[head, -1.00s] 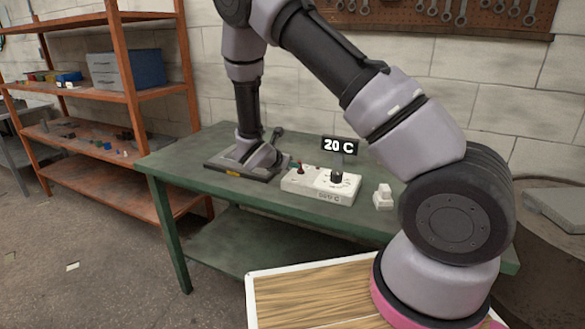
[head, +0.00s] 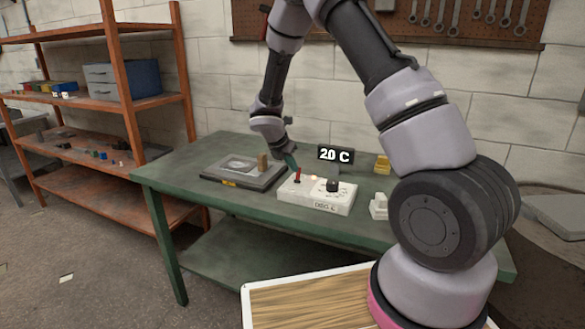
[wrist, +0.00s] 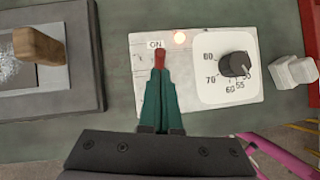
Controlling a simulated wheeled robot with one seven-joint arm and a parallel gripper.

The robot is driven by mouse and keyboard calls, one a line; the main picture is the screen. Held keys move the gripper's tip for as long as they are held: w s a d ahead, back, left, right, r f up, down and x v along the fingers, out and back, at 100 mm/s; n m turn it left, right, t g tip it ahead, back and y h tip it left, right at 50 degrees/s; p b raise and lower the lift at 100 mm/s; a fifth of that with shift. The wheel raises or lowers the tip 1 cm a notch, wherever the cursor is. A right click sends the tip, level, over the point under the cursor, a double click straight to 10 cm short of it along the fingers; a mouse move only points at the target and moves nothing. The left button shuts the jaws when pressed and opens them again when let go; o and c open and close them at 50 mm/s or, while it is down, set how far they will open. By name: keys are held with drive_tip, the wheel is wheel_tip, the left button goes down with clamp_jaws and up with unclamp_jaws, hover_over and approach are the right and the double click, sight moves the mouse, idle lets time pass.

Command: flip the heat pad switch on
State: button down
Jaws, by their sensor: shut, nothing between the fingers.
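The white control box (head: 316,203) stands on the green bench, with a red switch lever (head: 297,175), a black dial (head: 333,186) and a small lit lamp (head: 313,178). In the wrist view the lever (wrist: 159,59) stands beside the "ON" label, and the lamp (wrist: 180,38) glows warm. My gripper (wrist: 160,75) has its green fingers shut, with the tips at the lever, touching or very close. The heat pad (head: 238,165), a dark plate with a grey centre, lies left of the box. A display (head: 336,155) reads 20 C.
A wooden-handled object (wrist: 38,48) stands on the pad. A white block (head: 379,206) is right of the box, and a yellow object (head: 383,163) is behind it. The bench's front strip (head: 230,201) is clear.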

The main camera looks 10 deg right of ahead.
drive_tip(key=shift+r, duration=0.65)
drive_tip(key=v, duration=1.3)
drive_tip(key=shift+w, duration=0.1)
